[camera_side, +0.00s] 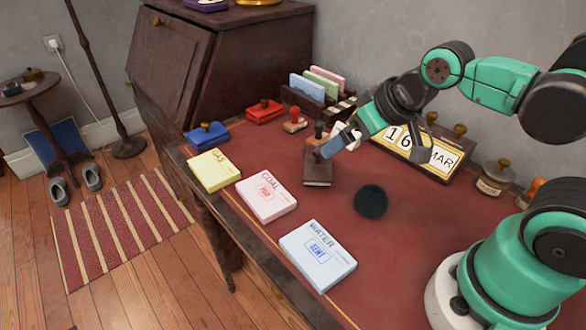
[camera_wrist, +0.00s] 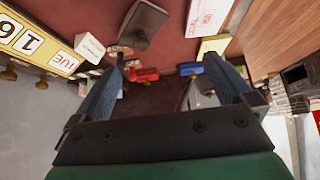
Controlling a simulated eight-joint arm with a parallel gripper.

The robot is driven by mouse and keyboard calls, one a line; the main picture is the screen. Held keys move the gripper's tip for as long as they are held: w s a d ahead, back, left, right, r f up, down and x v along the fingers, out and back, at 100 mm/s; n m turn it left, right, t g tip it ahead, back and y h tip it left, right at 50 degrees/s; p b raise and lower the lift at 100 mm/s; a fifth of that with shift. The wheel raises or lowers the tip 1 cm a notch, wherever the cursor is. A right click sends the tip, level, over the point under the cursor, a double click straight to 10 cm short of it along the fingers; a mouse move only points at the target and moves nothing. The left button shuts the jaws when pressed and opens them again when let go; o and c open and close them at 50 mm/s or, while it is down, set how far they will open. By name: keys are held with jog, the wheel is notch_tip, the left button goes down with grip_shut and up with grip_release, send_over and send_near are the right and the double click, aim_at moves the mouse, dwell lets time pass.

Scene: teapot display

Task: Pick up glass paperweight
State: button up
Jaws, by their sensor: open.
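A dark, round, greenish-black object (camera_side: 371,202), which looks like the glass paperweight, rests on the red desk top in the side view, right of a wooden blotter. I do not make it out in the wrist view. My gripper (camera_side: 378,149) is above the desk in front of the calendar, higher in the picture than the round object and apart from it. In the wrist view, my gripper (camera_wrist: 165,62) has its two blue fingers spread wide with nothing held between them.
The wooden blotter (camera_side: 318,171) stands near my gripper. The calendar (camera_side: 421,145) is behind it. Yellow (camera_side: 214,170), pink (camera_side: 266,198) and blue-white (camera_side: 318,256) paper stacks line the desk's front edge. Red desk surface around the round object is clear.

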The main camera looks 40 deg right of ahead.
aim_at(375, 188)
jog(key=s+d+f+m+g, duration=0.1)
jog(key=f+m+g, duration=0.1)
jog(key=d+f+m+g, duration=0.1)
jog(key=f+m+g, duration=0.1)
jog(key=m, duration=0.1)
jog(key=s+d+f+m+g, duration=0.1)
jog(key=d+f+m+g, duration=0.1)
jog(key=f+m, duration=0.1)
jog(key=shift+s, duration=0.3)
jog(key=shift+s+d+f+m+g, duration=0.15)
jog(key=shift+s+f+m+g, duration=0.25)
jog(key=shift+m+g, duration=0.25)
jog(key=shift+f, duration=2.75)
jog(key=c, duration=1.4)
jog(key=shift+r, duration=0.15)
